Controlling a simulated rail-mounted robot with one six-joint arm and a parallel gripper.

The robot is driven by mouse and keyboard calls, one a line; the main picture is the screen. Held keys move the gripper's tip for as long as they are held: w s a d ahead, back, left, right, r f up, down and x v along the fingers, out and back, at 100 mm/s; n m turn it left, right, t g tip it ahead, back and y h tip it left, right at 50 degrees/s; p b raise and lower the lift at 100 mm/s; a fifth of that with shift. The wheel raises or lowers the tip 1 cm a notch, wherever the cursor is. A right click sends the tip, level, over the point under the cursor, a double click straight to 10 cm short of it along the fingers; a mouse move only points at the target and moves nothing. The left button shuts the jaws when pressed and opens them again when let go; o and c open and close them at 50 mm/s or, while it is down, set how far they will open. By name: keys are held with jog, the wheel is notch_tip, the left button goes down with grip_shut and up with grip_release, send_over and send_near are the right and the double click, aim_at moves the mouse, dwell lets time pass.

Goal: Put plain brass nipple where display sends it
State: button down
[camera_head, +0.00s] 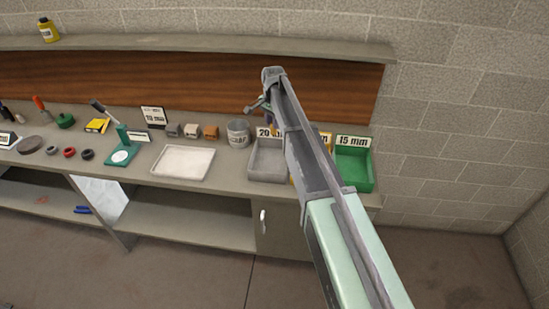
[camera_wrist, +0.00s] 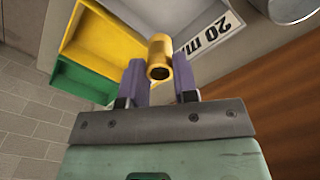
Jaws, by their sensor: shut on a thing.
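My gripper (camera_wrist: 160,66) is shut on the plain brass nipple (camera_wrist: 159,52), a short yellow tube with its open end showing. In the head view my arm covers the nipple. The grey bin (camera_head: 268,175) has a 20 mm card (camera_head: 266,132) behind it. The green bin (camera_head: 354,173) has a 15 mm card (camera_head: 353,142). A yellow bin (camera_wrist: 103,40) lies between them, mostly hidden by my arm in the head view; its card is hidden. A small sign (camera_head: 153,116) ends in "mm"; its number is unclear. In the wrist view the nipple appears in front of the bins.
A scrap bucket (camera_head: 238,134) stands left of the grey bin. A white tray (camera_head: 183,162), small blocks (camera_head: 191,131) and a teal stand with a dial (camera_head: 122,155) are farther left. A shelf (camera_head: 200,43) runs above the bench along the wall.

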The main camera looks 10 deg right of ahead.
aim_at(274, 133)
notch_tip(274, 133, down, 6)
jog(key=b, duration=0.5)
jog(key=shift+d+b, duration=0.1)
jog(key=shift+b, duration=0.2)
jog(key=shift+r, duration=0.1)
jog(key=c, duration=0.8)
grip_release()
notch_tip(274, 133, up, 11)
jog(key=p, duration=1.1)
jog(key=shift+r, duration=0.1)
jog(key=shift+f, duration=0.2)
